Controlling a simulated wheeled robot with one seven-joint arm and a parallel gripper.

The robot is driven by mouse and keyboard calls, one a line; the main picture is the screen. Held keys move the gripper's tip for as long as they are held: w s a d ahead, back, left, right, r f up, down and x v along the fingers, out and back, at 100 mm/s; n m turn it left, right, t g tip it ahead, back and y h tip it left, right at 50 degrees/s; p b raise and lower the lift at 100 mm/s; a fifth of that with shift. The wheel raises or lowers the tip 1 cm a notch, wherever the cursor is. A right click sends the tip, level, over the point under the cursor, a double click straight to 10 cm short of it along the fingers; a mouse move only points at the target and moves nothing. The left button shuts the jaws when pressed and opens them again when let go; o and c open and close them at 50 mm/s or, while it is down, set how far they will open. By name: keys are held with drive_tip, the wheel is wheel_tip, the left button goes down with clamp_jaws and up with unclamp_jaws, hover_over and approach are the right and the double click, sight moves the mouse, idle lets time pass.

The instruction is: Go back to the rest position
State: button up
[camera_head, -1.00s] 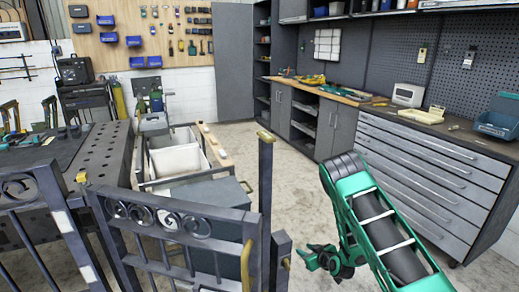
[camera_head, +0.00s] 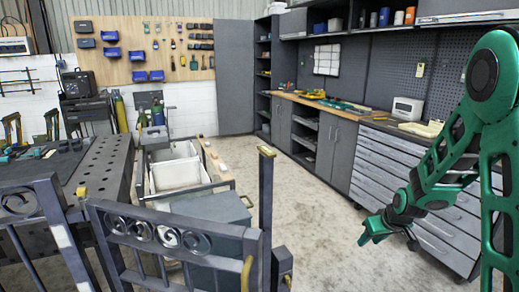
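My gripper (camera_head: 376,232) is at the end of the green arm on the right of the head view. It hangs in the free space between the gate and the drawer cabinet, apart from both. I see nothing held in it, but it is too small to tell whether its fingers are apart. The dark metal scroll gate (camera_head: 172,236) stands at the lower left, with a gold-capped post (camera_head: 266,200) at its right end.
A perforated metal table (camera_head: 104,167) is at the left, beside a drawer unit with white bins (camera_head: 175,176). A grey drawer cabinet (camera_head: 384,172) and workbench run along the right wall. The concrete floor (camera_head: 318,215) in the middle is clear.

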drive_tip(key=s+d+r+m+g, duration=0.25)
drive_tip(key=s+r, duration=0.25)
drive_tip(key=s, duration=0.5)
drive_tip(key=s+d+r+m+g, duration=0.1)
drive_tip(key=s+d+r+m, duration=0.15)
drive_tip(key=s+r, duration=0.45)
drive_tip(key=s+r+m+g, duration=0.1)
drive_tip(key=s+m+g, duration=0.1)
drive_tip(key=s, duration=1.8)
drive_tip(key=shift+s+a+r+m, duration=0.35)
drive_tip(key=shift+a+r+m, duration=0.05)
drive_tip(key=shift+a+m, duration=0.1)
drive_tip(key=shift+w, duration=0.1)
drive_tip(key=shift+w+f, duration=0.25)
drive_tip(key=shift+w, duration=0.25)
drive_tip(key=shift+d, duration=0.1)
